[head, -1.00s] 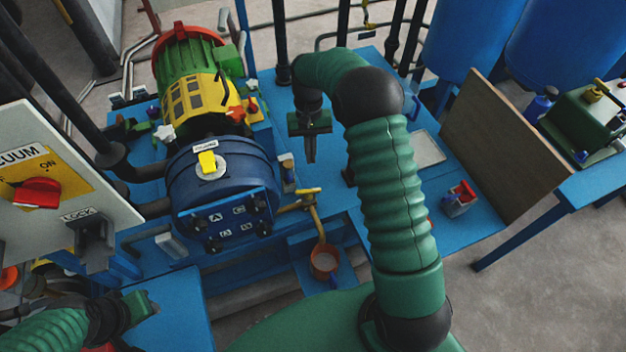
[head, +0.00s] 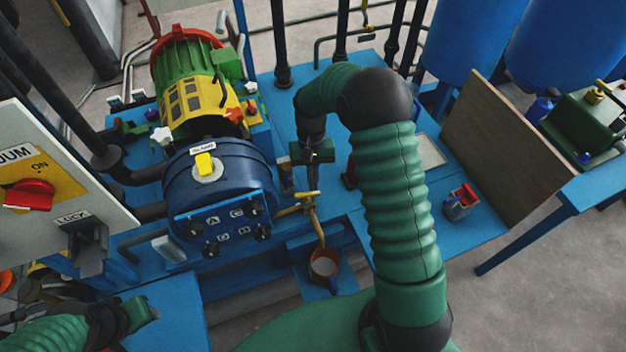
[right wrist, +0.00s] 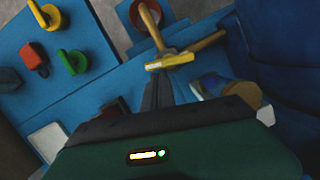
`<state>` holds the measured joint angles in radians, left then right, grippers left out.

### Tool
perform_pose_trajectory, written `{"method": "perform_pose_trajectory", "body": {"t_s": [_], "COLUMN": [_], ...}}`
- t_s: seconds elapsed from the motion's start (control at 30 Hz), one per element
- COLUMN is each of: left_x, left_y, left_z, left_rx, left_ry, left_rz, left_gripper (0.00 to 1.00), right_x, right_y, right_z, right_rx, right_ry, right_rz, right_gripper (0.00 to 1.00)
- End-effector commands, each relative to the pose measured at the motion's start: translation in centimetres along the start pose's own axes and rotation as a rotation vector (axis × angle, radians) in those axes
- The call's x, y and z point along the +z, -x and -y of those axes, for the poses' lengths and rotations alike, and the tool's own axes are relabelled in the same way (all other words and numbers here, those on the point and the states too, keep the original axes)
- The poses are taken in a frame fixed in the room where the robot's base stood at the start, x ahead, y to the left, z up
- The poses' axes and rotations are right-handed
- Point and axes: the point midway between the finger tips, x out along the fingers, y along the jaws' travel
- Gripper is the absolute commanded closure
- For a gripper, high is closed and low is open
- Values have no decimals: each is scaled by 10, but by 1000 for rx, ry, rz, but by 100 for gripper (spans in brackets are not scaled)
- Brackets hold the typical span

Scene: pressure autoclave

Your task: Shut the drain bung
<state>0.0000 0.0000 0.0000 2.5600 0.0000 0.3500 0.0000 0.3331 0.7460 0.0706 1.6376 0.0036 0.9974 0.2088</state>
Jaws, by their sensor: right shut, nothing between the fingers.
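The drain bung appears to be the yellow-handled fitting (head: 306,195) on the brass drain pipe at the lower right of the blue vessel (head: 222,190). Its yellow bar also shows in the right wrist view (right wrist: 170,61). The brass pipe (head: 318,230) bends down to a reddish cup (head: 324,265). My right gripper (head: 312,180) is shut and empty, with its fingertips pointing down close to the yellow bar. In the right wrist view the shut fingers (right wrist: 157,82) end just short of the bar or at it; contact is unclear. My left gripper (head: 140,310) is at lower left, jaws unclear.
A control panel (head: 60,170) with a red knob stands at left. A green and yellow motor (head: 190,85) sits behind the vessel. A small red and grey box (head: 461,201) and an upright brown board (head: 505,145) are at right.

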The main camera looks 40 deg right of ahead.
Motion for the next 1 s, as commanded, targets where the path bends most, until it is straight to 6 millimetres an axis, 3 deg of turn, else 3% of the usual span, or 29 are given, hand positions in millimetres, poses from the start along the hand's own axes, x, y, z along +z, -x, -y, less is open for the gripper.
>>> {"method": "perform_pose_trajectory", "body": {"t_s": [1.0], "left_x": [-6], "left_y": [26], "left_z": [0], "left_rx": [0], "left_ry": [0], "left_rz": [0], "left_gripper": [64], "right_x": [4], "right_y": [1], "right_z": [0], "right_rx": [-46], "right_ry": [-188], "right_rz": [2], "right_gripper": [100]}}
